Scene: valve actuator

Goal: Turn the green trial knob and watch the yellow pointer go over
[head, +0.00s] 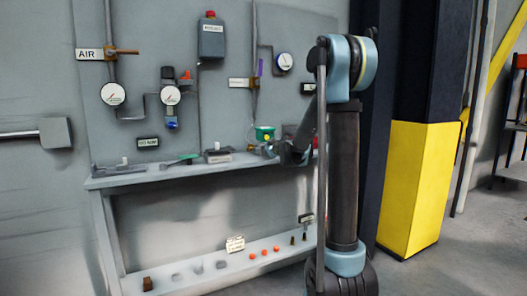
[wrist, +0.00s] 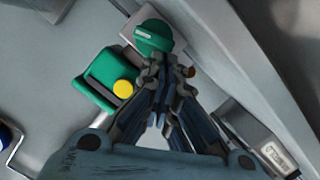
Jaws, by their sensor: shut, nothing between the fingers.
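The green knob (wrist: 152,36) is round with a pale mark on its face, at the top of the wrist view. My gripper (wrist: 160,68) is shut and empty, its fingertips at the knob's lower edge; I cannot tell whether they touch it. Left of the fingers is a green housing (wrist: 92,80) with a round yellow part (wrist: 124,89); no distinct yellow pointer shows. In the head view the green housing (head: 264,131) is on the wall panel just above the shelf, and my gripper (head: 270,150) is close to it, small and partly blended with the arm.
A grey shelf (head: 130,179) runs below the panel, with small tools on it. Gauges (head: 113,94), pipes and a grey box (head: 211,40) are on the panel. A lower ledge (head: 200,279) holds several small parts. A yellow-based column (head: 415,185) stands right of my arm.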

